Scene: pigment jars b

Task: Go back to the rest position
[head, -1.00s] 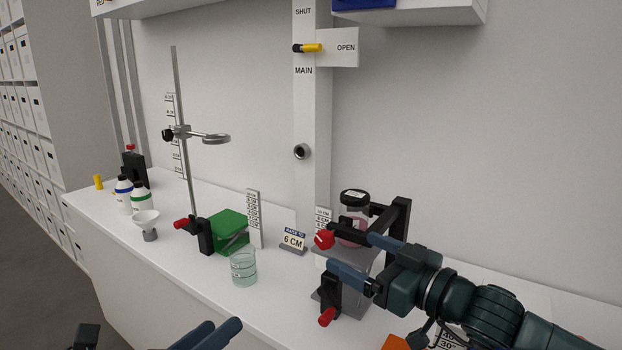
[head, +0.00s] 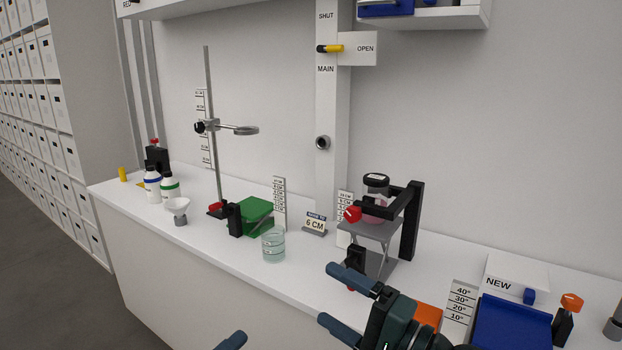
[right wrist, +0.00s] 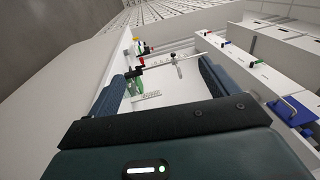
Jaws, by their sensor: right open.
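My right gripper (head: 337,296) is in the lower middle of the head view, in front of the bench edge and below the grey lifting stand (head: 374,233). Its two blue fingers are spread with nothing between them. The fingers also show spread in the right wrist view (right wrist: 170,90). My left gripper shows only as a blue fingertip (head: 232,341) at the bottom edge of the head view, so its opening is hidden. A jar with a dark lid (head: 374,186) stands on the grey stand, within a black bracket (head: 410,222).
The white bench (head: 220,254) runs across the view. A glass beaker (head: 273,245), green stand (head: 255,214), retort stand (head: 213,130), funnel (head: 178,208) and two bottles stand on it. A blue tilted board (head: 510,322) and an orange block (head: 428,314) are at the right.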

